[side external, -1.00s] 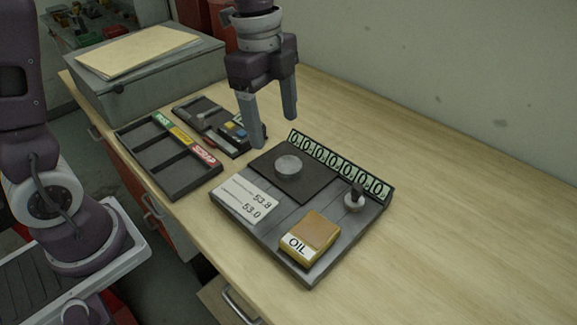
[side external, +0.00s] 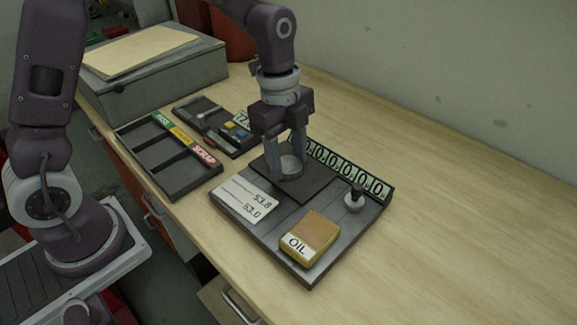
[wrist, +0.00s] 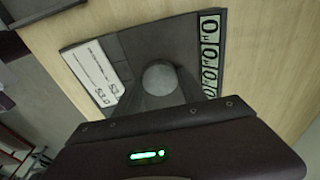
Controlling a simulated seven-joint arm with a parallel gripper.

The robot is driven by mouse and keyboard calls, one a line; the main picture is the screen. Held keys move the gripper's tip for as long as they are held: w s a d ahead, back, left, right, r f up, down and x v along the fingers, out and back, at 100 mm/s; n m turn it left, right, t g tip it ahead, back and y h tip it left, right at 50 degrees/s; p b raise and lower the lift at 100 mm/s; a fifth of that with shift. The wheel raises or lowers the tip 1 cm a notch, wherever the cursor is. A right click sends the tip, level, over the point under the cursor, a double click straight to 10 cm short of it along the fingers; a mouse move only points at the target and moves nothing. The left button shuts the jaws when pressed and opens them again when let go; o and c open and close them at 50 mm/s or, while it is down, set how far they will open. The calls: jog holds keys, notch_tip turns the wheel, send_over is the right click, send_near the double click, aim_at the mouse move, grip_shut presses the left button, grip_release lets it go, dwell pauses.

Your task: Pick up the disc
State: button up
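The disc (side external: 290,167) is a small, round, light grey piece on a dark square plate (side external: 307,192). The plate is at the back of a grey measuring board. In the wrist view the disc (wrist: 160,79) shows between my two fingers. My gripper (side external: 287,164) points down, with one finger on each side of the disc and its tips low near the plate. I cannot tell whether the fingers touch the disc or stand slightly apart from it. The disc appears to rest on the plate.
A row of number tiles (side external: 345,172) stands along the board's back edge. A black-knobbed peg (side external: 354,199), an OIL box (side external: 310,238) and a card (side external: 246,197) are on the board. A sorting tray (side external: 168,157) lies left. The table at right is clear.

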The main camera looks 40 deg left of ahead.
grip_shut()
